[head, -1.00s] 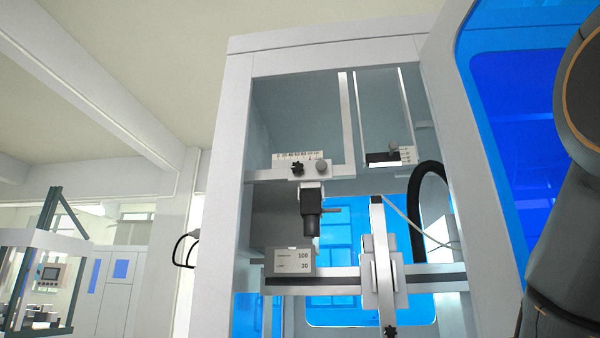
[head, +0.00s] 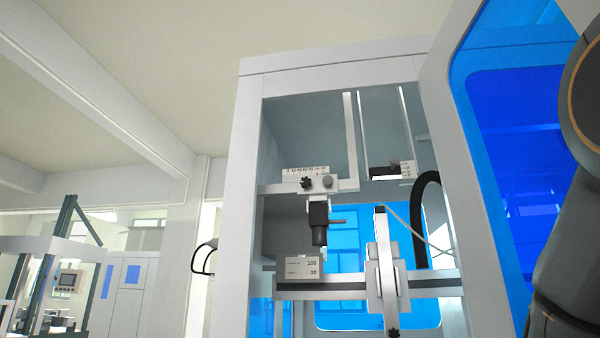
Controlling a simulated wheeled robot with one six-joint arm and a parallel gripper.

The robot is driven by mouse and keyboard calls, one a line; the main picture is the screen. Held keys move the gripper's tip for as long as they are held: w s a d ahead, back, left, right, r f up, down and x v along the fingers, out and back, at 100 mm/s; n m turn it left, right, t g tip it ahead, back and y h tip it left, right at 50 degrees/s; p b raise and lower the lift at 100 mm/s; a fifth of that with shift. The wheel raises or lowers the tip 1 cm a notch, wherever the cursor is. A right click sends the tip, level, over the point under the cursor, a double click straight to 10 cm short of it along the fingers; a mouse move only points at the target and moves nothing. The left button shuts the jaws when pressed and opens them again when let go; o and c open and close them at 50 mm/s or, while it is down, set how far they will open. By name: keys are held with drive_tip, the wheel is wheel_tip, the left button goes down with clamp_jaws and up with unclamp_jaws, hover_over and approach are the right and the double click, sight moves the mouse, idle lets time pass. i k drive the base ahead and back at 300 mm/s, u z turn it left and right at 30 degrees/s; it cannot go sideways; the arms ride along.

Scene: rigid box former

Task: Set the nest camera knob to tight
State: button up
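A black camera-like cylinder (head: 319,216) hangs inside the open cabinet, under a white bracket on a horizontal rail. The bracket carries a black star-shaped knob (head: 306,183) on its left and a round grey knob (head: 328,182) on its right. A thin lever or pin sticks out to the right of the cylinder. I cannot tell which knob is the nest camera knob, and no loose or tight marking is readable. My gripper is not in view; only a dark link of my arm shows at the right edge.
The cabinet frame (head: 245,180) surrounds the opening, with a blue-glazed panel (head: 515,150) at right. A black hose curves at right.

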sight(305, 182)
drive_tip(key=k, duration=0.25)
drive_tip(key=u, duration=0.95)
drive_tip(key=i, duration=0.6)
drive_tip(key=z, duration=0.05)
